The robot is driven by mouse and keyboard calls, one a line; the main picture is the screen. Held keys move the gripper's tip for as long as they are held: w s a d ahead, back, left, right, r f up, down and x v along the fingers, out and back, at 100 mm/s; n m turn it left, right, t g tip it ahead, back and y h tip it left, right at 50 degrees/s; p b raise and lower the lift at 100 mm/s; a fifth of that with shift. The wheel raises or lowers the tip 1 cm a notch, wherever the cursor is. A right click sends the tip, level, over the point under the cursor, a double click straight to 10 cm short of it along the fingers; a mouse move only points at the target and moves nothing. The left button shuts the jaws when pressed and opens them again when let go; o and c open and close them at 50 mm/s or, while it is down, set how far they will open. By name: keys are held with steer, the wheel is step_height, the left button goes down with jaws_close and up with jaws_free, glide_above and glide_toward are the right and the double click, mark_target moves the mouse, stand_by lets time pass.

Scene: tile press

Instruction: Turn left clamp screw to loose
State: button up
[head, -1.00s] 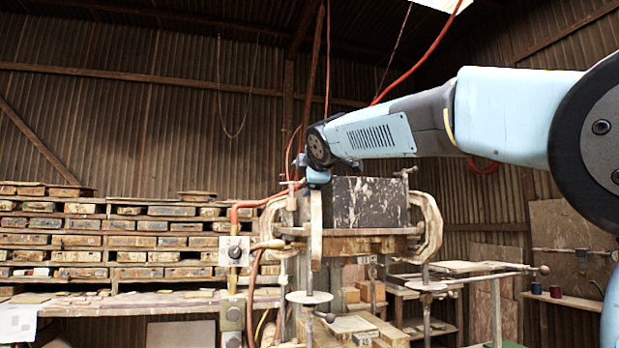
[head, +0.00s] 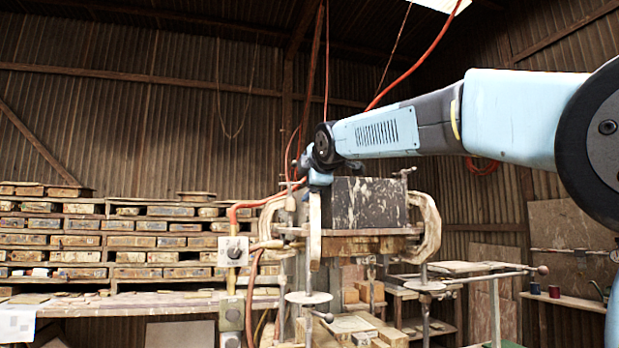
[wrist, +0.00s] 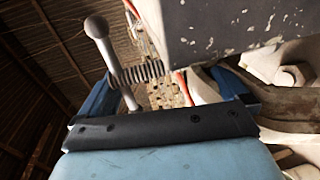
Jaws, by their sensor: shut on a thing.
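The left clamp (head: 269,226) is a pale, worn C-shaped clamp at the left end of the press. Its screw shows in the wrist view as a threaded rod (wrist: 143,72) with a ball-ended cross bar (wrist: 110,53). My gripper (head: 319,180) is at the top left of the press, pointing down beside the dark block. In the wrist view its blue fingers stand either side of the screw's bar, and it is shut on the screw. The exact contact is hidden behind the dark edge of my gripper.
A dark, paint-spattered block (head: 367,203) stands close right of my gripper. The right clamp (head: 429,226) is beyond it. A control box (head: 233,251) with red hoses hangs at left. Shelves of wooden moulds (head: 60,240) line the left wall.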

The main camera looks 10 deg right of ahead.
steer(key=shift+o, duration=0.7)
steer(key=shift+w+f, duration=0.1)
steer(key=shift+f, duration=0.05)
steer(key=v, duration=1.4)
steer(key=s+d+f+m+g+h, duration=0.1)
steer(key=s+d+f+m+g, duration=0.2)
steer(key=f, duration=1.1)
steer(key=s+d+f+m+g+h, duration=0.1)
steer(key=s+d+f+m+g, duration=0.2)
steer(key=s+f+m, duration=0.7)
steer(key=s+d+f+m+g+h, duration=0.1)
steer(key=s+d+f+m+g, duration=0.2)
steer(key=f, duration=1.6)
steer(key=s+d+m, duration=0.3)
steer(key=s+m, duration=0.1)
steer(key=s, duration=0.2)
steer(key=shift+d+g, duration=0.3)
steer(key=shift+d, duration=0.05)
steer(key=shift+r, duration=0.1)
